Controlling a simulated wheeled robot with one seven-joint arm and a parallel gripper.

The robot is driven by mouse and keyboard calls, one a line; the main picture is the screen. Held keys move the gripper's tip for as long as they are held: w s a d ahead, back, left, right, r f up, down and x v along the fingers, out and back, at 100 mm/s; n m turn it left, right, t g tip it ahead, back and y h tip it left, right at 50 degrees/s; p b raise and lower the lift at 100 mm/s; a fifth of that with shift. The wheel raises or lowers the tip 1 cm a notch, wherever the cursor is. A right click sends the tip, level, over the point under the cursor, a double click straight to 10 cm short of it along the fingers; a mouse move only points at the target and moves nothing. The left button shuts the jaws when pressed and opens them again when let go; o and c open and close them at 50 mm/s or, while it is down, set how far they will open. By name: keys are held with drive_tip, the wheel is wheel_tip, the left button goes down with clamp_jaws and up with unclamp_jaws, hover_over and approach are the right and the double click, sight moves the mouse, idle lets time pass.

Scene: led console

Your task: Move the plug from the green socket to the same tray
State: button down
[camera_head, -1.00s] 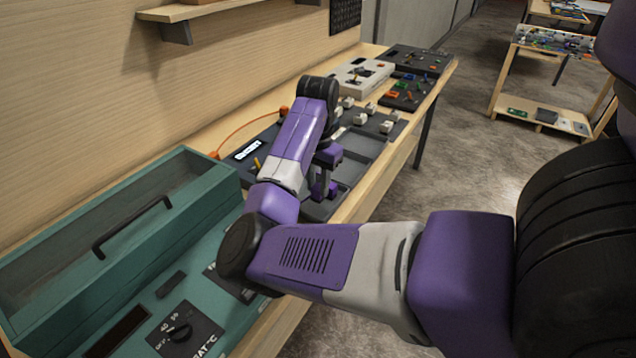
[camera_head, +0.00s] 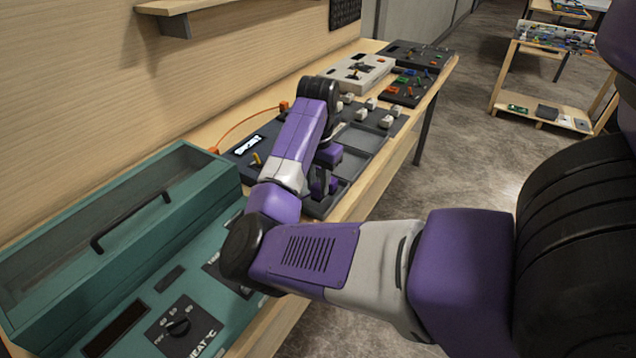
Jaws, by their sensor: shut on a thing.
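My gripper (camera_head: 323,187) points down over the near part of the dark console (camera_head: 392,148), close to its shallow trays (camera_head: 360,139). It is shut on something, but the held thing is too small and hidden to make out. Several white plugs (camera_head: 371,104) stand in the far part of the console. An orange plug (camera_head: 284,105) with an orange cable (camera_head: 245,127) is at the console's left edge. The green socket cannot be told apart; my arm hides part of the console.
A teal box (camera_head: 120,215) with a black handle and a dial stands at the left. Beyond the console are a white device (camera_head: 358,72) and a dark board with coloured parts (camera_head: 408,86). A wooden shelf (camera_head: 190,6) juts from the wall.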

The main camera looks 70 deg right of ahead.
sight(318, 186)
drive_tip(key=shift+f, duration=0.65)
drive_tip(key=shift+r, duration=0.1)
idle(0.9)
drive_tip(key=shift+f+p, duration=0.65)
drive_tip(key=shift+f, duration=0.25)
idle(1.8)
drive_tip(key=c, duration=0.5)
unclamp_jaws()
drive_tip(key=shift+r, duration=0.15)
drive_tip(key=shift+r+p, duration=2.25)
drive_tip(key=shift+p, duration=0.15)
drive_tip(key=shift+r+p, duration=0.45)
drive_tip(key=shift+r, duration=0.7)
